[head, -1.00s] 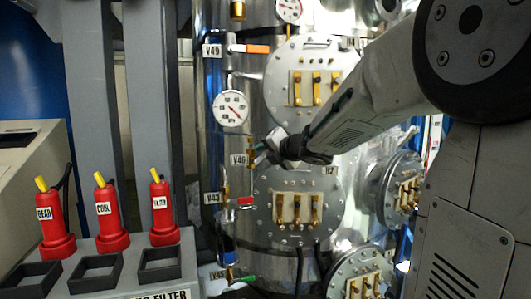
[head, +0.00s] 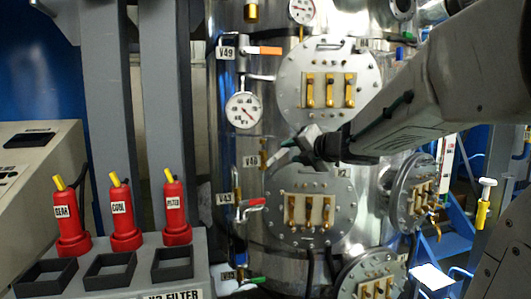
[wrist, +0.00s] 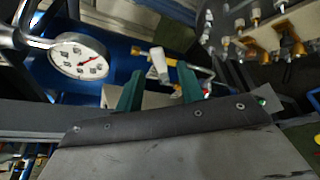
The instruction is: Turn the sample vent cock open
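A small brass cock (head: 263,157) with a pale handle (head: 281,156) sits on the steel vessel by a tag that seems to read V48. No tag legibly reads sample vent. My gripper (head: 296,148) is right beside that handle, coming from the right. In the wrist view my gripper (wrist: 159,74) shows two green fingers standing apart, with nothing clearly held. The white handle (wrist: 158,62) shows in the gap between the fingertips, joined to brass fittings. I cannot tell whether either finger touches it.
A dial gauge (head: 243,110) hangs above the cock. An orange-handled valve (head: 264,50) is higher up, and a red-handled valve (head: 251,205) is below. Round flanges with brass clamps (head: 310,208) lie close on the right. Red bottles (head: 124,220) stand at lower left.

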